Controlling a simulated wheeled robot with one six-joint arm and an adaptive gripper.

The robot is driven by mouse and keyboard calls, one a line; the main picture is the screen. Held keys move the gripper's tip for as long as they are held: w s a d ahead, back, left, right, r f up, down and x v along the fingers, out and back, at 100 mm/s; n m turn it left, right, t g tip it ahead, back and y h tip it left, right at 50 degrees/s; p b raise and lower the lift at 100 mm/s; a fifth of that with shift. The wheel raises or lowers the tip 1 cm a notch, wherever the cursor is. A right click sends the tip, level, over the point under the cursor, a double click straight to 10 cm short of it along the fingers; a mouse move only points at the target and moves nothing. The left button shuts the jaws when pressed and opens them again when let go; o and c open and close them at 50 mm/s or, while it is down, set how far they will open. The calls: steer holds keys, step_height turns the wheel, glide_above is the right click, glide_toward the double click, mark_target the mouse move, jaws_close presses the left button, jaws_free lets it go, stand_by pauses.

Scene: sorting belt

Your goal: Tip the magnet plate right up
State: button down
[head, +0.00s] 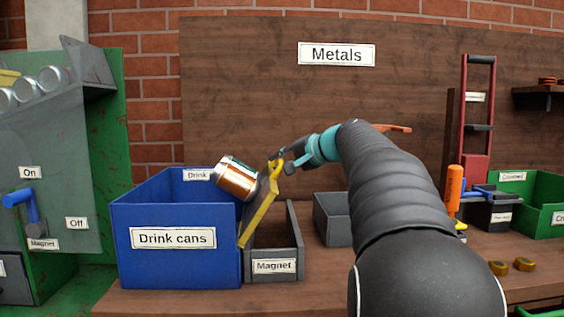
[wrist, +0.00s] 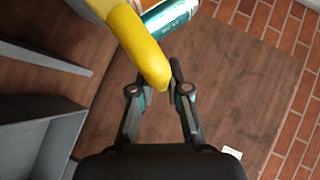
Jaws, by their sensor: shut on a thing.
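The magnet plate (head: 260,212), grey with a yellow edge, stands tilted between the blue drink cans bin (head: 175,265) and the grey magnet tray (head: 298,250). Its top leans right. My gripper (head: 284,164) is shut on the plate's yellow handle (head: 274,168), which also shows in the wrist view (wrist: 142,48) between my fingers (wrist: 165,86). An orange and silver can (head: 236,180) lies against the plate's left face, over the bin's right side. In the wrist view a teal can (wrist: 168,20) shows beyond the handle. The plate's lower edge is partly hidden by the tray.
A blue magnet lever (head: 22,200) with On and Off labels is on the panel at left. An orange-handled tool (head: 455,188) and a green bin (head: 518,205) are at right. A brown board (head: 240,90) stands behind.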

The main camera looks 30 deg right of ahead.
steer(key=c, duration=1.1)
jaws_free()
steer(key=shift+a+r, duration=0.25)
steer(key=shift+a, duration=0.05)
steer(key=shift+c, duration=0.2)
steer(key=shift+d+f, duration=0.1)
steer(key=shift+d, duration=0.05)
steer(key=shift+s+d, duration=0.15)
steer(key=v, duration=1.1)
steer(key=shift+s+r, duration=0.25)
steer(key=shift+s, duration=0.05)
